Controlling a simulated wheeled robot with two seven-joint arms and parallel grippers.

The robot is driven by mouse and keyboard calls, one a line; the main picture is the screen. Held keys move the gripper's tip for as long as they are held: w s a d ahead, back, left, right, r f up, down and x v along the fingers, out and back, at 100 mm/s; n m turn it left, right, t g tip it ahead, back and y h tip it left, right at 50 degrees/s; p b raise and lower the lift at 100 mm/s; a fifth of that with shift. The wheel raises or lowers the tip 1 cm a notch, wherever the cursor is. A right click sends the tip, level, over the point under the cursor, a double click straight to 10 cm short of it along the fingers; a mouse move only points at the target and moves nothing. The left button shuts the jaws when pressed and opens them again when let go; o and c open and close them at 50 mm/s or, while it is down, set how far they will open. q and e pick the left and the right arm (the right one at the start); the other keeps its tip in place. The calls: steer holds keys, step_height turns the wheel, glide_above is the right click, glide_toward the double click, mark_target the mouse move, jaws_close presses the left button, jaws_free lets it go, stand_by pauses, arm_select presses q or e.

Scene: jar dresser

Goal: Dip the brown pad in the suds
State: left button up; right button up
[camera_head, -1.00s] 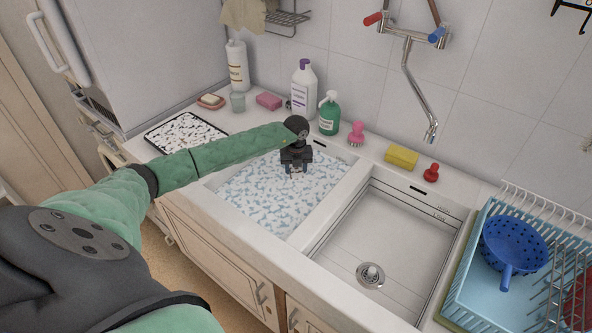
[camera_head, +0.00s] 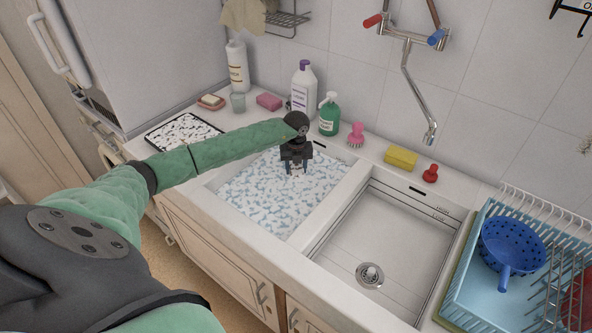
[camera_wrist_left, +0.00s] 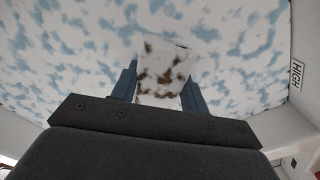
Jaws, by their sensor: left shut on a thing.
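My left gripper (camera_head: 296,168) points down over the left basin, which is filled with blue-and-white suds (camera_head: 270,200). The suds also fill the upper part of the left wrist view (camera_wrist_left: 70,60). There the left gripper (camera_wrist_left: 160,88) is shut on the brown pad (camera_wrist_left: 158,75), which shows white with brown patches between the two fingers. The pad is at the suds' surface; how deep it sits I cannot tell. In the head view the pad is mostly hidden by the gripper. My right gripper is not in view.
The right basin (camera_head: 385,235) is empty, with a drain. Behind the basins stand a green bottle (camera_head: 329,116), a pink brush (camera_head: 357,134), a yellow sponge (camera_head: 400,158) and a red stopper (camera_head: 430,173). A blue dish rack (camera_head: 480,275) with a blue colander (camera_head: 510,245) stands at right.

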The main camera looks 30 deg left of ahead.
arm_select(q)
step_height(320, 180, up, 13)
steer(key=p, duration=0.4)
steer(key=shift+f, duration=0.2)
stand_by(0.5)
